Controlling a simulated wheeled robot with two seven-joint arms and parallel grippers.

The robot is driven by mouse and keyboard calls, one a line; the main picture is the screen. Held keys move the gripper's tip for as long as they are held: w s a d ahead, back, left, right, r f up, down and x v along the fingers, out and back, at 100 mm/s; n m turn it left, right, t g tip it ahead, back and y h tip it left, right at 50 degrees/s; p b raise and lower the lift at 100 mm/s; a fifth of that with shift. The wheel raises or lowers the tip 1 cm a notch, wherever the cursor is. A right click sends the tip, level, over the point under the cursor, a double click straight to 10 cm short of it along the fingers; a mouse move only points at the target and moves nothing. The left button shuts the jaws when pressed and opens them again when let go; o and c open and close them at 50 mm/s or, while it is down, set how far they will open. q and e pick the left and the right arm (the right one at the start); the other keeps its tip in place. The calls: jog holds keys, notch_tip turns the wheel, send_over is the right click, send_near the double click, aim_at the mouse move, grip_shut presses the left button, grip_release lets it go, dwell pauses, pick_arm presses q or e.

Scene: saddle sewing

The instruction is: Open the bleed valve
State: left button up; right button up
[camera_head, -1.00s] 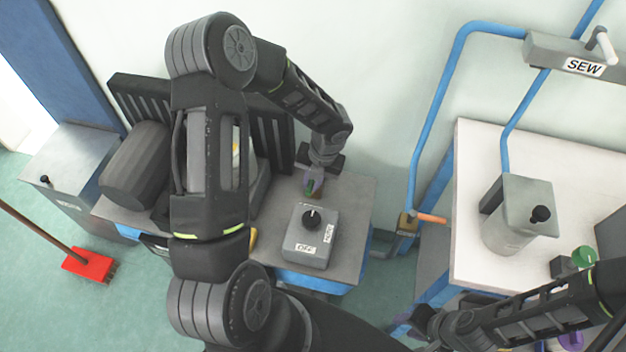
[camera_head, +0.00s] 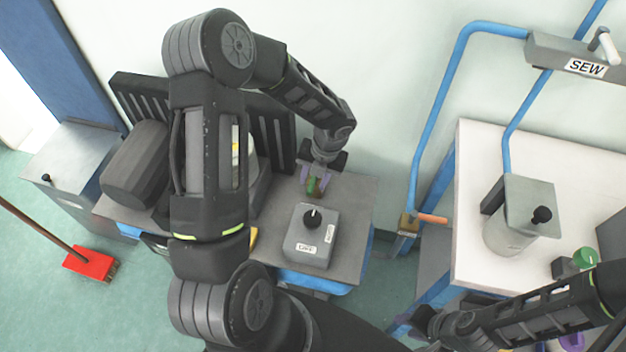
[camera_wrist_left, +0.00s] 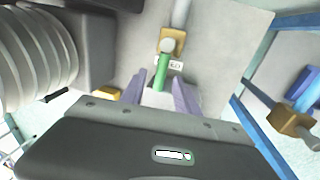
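The bleed valve appears to be the small brass valve (camera_wrist_left: 172,40) with a green handle (camera_wrist_left: 162,72), in the left wrist view. In the head view the green handle (camera_head: 314,187) shows at the back of the grey bench, behind the grey knob box. My left gripper (camera_head: 315,179) is above it, with its purple fingers spread. In the left wrist view the fingers (camera_wrist_left: 161,92) stand on either side of the handle's near end, with gaps visible. My right gripper (camera_head: 571,341) is at the lower right, mostly hidden by its arm.
The grey box (camera_head: 309,240) with a black knob stands in front of the valve. A brass valve with an orange handle (camera_head: 432,218) is on the blue pipe to the right. A white table (camera_head: 480,160) carries a grey canister (camera_head: 505,235). A dark motor (camera_head: 137,175) lies left.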

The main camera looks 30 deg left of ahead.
pick_arm(q)
notch_tip(320, 180, up, 6)
jog(key=d, duration=0.1)
jog(key=shift+w+r, duration=0.15)
jog(key=shift+r, duration=0.1)
jog(key=shift+d, duration=0.1)
